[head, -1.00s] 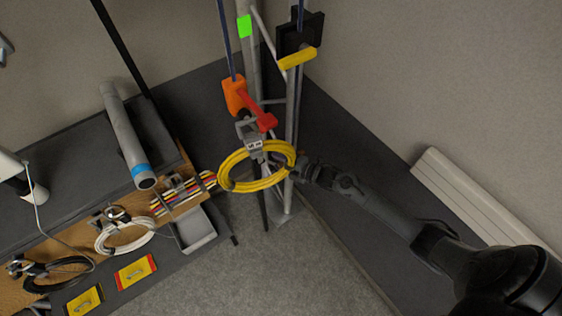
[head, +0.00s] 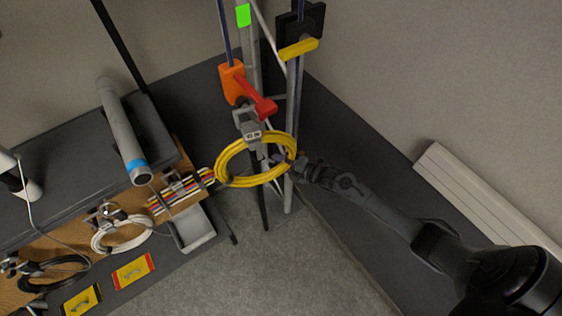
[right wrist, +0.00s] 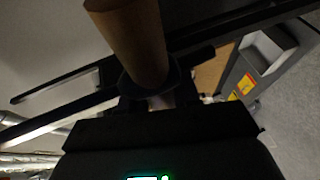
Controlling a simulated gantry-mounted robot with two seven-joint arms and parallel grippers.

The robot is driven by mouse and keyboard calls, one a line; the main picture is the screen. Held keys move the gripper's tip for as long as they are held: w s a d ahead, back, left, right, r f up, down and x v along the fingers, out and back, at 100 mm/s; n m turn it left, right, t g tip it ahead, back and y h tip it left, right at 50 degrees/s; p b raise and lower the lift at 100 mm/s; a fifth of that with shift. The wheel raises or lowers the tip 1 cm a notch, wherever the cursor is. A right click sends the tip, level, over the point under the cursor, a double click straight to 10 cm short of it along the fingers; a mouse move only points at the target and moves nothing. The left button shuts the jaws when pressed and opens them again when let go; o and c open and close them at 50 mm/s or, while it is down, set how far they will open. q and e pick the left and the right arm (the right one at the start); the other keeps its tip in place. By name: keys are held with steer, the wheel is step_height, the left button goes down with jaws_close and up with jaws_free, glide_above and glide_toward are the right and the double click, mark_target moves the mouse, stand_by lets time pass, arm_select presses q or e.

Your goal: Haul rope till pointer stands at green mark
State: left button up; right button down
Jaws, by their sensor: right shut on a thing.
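The green mark (head: 243,15) sits high on a grey truss pole. An orange block (head: 232,83) with a red arm (head: 257,105) hangs below it on a dark blue rope (head: 224,36). A yellow bar (head: 298,49) sits at a black plate to the right, lower than the mark in the picture; I cannot tell which part is the pointer. My right gripper (head: 300,165) is beside the truss at the right of a yellow coil (head: 224,166). The right wrist view shows it shut on a tan round bar (right wrist: 138,45). Its link to the rope is unclear. My left gripper is out of view.
A bench with a grey tube (head: 122,130), a white cable coil (head: 121,247) and a grey tray (head: 194,229) stands at the left. A white radiator (head: 480,200) is on the right wall. The floor in front is clear.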

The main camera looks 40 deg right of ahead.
arm_select(q)
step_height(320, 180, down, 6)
steer(key=b, duration=0.5)
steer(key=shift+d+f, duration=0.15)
arm_select(e)
step_height(320, 180, down, 8)
steer(key=shift+r, duration=0.2)
steer(key=c, duration=0.9)
jaws_free()
steer(key=shift+r, duration=0.1)
arm_select(q)
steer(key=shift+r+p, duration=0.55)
steer(key=shift+p, duration=0.05)
arm_select(e)
steer(key=v, duration=1.1)
